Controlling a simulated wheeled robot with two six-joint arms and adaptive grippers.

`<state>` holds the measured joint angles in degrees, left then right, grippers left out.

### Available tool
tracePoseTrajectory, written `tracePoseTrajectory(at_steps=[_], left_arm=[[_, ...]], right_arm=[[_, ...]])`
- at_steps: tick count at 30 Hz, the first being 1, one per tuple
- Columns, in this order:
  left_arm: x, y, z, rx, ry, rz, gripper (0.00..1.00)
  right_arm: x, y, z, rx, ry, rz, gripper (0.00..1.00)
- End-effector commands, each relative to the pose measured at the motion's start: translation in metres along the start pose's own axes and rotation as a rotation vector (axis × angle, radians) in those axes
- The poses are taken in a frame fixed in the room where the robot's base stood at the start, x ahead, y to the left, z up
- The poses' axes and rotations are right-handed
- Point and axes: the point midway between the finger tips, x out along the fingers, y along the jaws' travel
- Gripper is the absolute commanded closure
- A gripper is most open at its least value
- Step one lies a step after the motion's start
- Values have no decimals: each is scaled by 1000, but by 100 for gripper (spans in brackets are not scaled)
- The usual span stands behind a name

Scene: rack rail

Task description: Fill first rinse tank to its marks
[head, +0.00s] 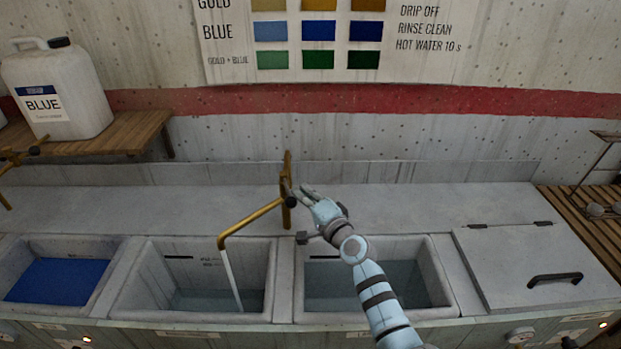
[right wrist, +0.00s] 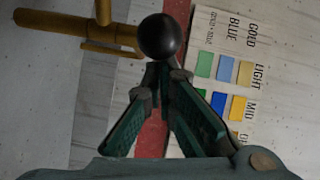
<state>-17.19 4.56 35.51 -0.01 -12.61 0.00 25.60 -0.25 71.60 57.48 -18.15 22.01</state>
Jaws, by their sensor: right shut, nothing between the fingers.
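A brass tap (head: 288,185) stands behind the tanks, its spout turned over the rinse tank (head: 127,305) left of centre. A thin stream of water (head: 232,283) runs from the spout into this tank. The water there (head: 195,301) lies low, well below the dark mark (head: 178,257) on the back wall. My right gripper (head: 306,190) is shut and empty beside the tap. In the right wrist view, the tap's black ball knob (right wrist: 159,37) is just past the closed fingertips (right wrist: 163,72); I cannot tell whether they touch. My left gripper is out of view.
A second rinse tank (head: 447,300) on the right holds water, partly hidden by my right arm. A blue dye tank (head: 103,290) is at left, a lidded tank (head: 530,262) at right. A BLUE jug (head: 60,85) stands on a wooden shelf (head: 140,130).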

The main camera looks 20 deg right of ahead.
Motion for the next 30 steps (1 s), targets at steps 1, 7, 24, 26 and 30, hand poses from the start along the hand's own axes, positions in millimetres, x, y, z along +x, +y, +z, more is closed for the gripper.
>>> tracePoseTrajectory(at_steps=[1, 7, 24, 26, 30], left_arm=[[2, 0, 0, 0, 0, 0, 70], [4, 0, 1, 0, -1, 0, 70], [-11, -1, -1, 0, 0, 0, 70], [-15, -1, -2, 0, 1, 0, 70], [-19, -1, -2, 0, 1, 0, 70]], right_arm=[[0, 3, 2, 0, -1, 0, 100], [0, 5, 3, 0, -2, 1, 100], [-54, 0, -26, -2, -14, 3, 100], [-71, 0, -24, -2, -14, 2, 100], [-99, 1, -22, -3, -13, 1, 100]])
